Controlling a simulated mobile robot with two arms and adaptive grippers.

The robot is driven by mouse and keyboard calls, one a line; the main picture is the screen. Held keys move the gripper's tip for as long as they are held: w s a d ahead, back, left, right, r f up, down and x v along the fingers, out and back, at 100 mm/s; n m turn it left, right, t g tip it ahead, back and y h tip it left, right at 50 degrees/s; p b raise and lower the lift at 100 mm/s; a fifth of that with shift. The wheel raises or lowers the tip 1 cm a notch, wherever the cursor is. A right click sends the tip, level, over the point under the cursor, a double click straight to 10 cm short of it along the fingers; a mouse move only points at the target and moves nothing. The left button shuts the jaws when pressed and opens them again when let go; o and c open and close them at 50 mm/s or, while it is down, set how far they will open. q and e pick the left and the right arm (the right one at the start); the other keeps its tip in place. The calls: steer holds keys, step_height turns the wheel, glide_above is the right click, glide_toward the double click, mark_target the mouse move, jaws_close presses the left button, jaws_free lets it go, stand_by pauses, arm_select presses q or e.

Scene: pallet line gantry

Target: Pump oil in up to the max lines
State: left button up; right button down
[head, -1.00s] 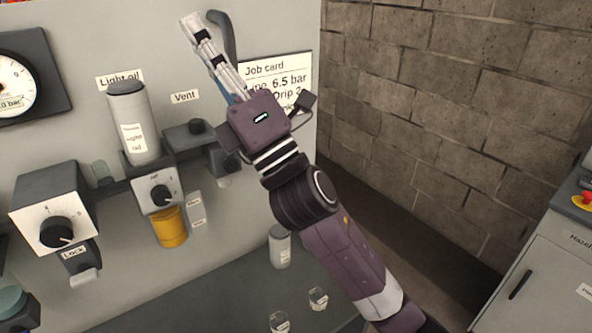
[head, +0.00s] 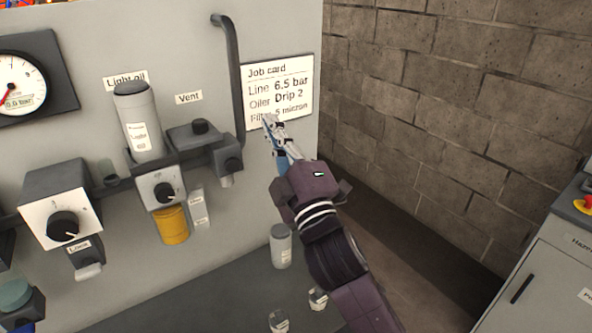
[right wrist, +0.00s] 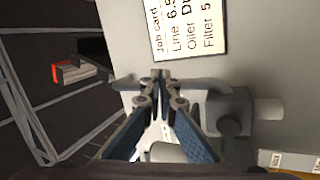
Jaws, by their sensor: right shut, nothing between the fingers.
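A grey canister (head: 138,125) marked Light oil is fixed on the panel above a dial unit (head: 161,187) with a black knob. A yellow bowl (head: 173,225) hangs under that unit. A small label plate (head: 198,207) with two lines of text is beside the bowl, too small to read for certain. My right gripper (head: 268,120) is shut and empty, in front of the lower edge of the job card (head: 292,82). In the right wrist view its fingertips (right wrist: 160,75) meet below the card. My left gripper is not in view.
A vent block (head: 200,130) and a bent grey pipe (head: 229,75) are left of my right gripper. A gauge (head: 18,85) and a lock unit (head: 62,215) are further left. A grey cylinder (head: 281,246) and small containers (head: 318,298) stand below. A brick wall is at right.

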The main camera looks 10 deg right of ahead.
steer(key=s+d+f+m+g+h, duration=0.1)
steer(key=d+f+m+g+h, duration=0.1)
steer(key=f, duration=0.7)
steer(key=shift+d+m+g+h, duration=0.3)
steer(key=shift+d+m, duration=0.6)
steer(key=shift+d, duration=0.05)
steer(key=shift+f, duration=0.1)
